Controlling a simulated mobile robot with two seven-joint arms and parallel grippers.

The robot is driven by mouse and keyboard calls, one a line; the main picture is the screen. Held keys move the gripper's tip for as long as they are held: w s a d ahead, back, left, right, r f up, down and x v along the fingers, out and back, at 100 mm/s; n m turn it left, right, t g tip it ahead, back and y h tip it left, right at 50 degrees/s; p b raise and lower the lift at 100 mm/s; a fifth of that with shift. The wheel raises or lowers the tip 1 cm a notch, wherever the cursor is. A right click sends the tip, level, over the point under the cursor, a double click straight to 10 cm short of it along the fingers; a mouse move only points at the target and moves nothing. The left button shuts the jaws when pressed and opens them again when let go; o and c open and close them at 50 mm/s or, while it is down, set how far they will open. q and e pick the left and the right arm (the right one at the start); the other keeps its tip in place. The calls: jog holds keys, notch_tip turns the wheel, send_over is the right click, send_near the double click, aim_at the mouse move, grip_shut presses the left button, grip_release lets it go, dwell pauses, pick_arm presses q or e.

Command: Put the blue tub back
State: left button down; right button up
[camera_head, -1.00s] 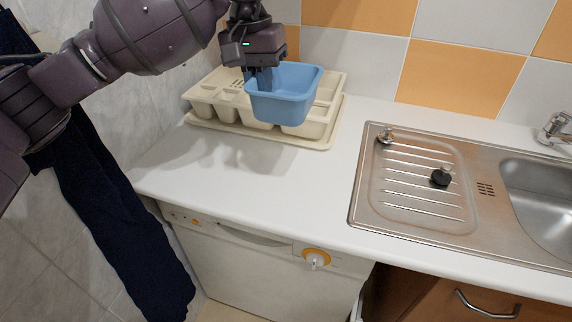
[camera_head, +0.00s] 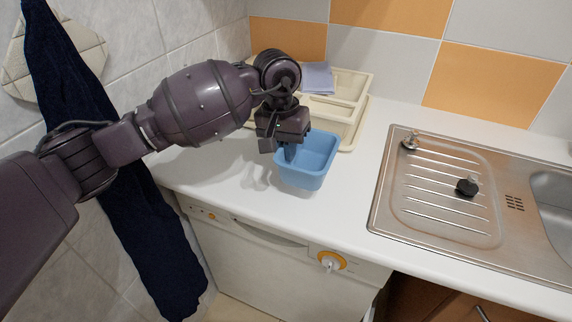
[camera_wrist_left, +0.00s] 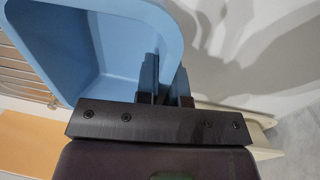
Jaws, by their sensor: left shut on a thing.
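The blue tub (camera_head: 312,166) is held at its left wall by my left gripper (camera_head: 291,150), over the white counter in front of the cream dish rack. In the left wrist view the tub (camera_wrist_left: 85,50) fills the upper left, and its wall runs to the fingers of my left gripper (camera_wrist_left: 165,85), which are shut on it. The tub looks roughly upright and empty; I cannot tell whether its bottom touches the counter. My right gripper is not in view.
The cream dish rack (camera_head: 362,100) stands at the back against the tiles, with a folded lilac cloth (camera_head: 317,78) in it. A steel sink drainer (camera_head: 440,205) with a black plug (camera_head: 467,186) is at right. The white counter (camera_head: 345,215) is clear between.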

pick_arm(q)
notch_tip(320, 180, down, 4)
jog(key=shift+f, duration=0.25)
jog(key=shift+f, duration=0.15)
jog(key=c, duration=1.2)
grip_release()
jog(key=shift+c, duration=0.2)
